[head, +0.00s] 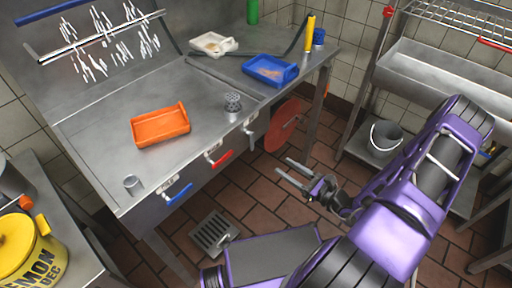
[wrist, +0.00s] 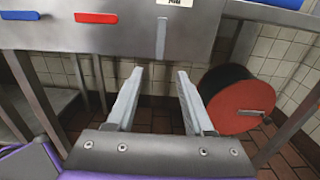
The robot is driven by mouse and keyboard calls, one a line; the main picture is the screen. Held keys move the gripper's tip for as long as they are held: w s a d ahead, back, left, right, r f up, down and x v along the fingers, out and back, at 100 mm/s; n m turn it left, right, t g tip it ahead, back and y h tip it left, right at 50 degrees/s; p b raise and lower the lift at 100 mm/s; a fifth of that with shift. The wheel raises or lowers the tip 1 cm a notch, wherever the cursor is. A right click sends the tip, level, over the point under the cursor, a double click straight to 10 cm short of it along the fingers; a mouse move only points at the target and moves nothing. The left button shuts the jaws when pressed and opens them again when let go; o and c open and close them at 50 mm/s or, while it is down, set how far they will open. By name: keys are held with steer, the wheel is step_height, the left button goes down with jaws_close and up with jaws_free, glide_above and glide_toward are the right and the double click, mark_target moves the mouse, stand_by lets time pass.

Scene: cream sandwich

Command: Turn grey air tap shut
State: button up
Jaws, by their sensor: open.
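The grey air tap (head: 250,135) is on the front panel of the steel bench, to the right of the red tap. In the wrist view its grey handle (wrist: 161,38) hangs vertically below a small white label. My gripper (head: 286,168) is open and empty in front of the bench, apart from the tap. In the wrist view its two fingers (wrist: 157,76) are spread, with the tap handle beyond and above the gap between the tips.
The red tap (head: 218,160) and blue tap (head: 179,194) have handles lying along the panel. A red-faced reel (head: 281,126) stands under the bench, right of the grey tap. An orange tray (head: 160,126) and blue tray (head: 270,69) lie on top. Tiled floor in front is open.

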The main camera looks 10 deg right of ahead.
mark_target(253, 146)
steer(key=x, duration=1.3)
steer(key=shift+w+a, duration=0.1)
steer(key=shift+w, duration=0.05)
jaws_close()
stand_by(0.8)
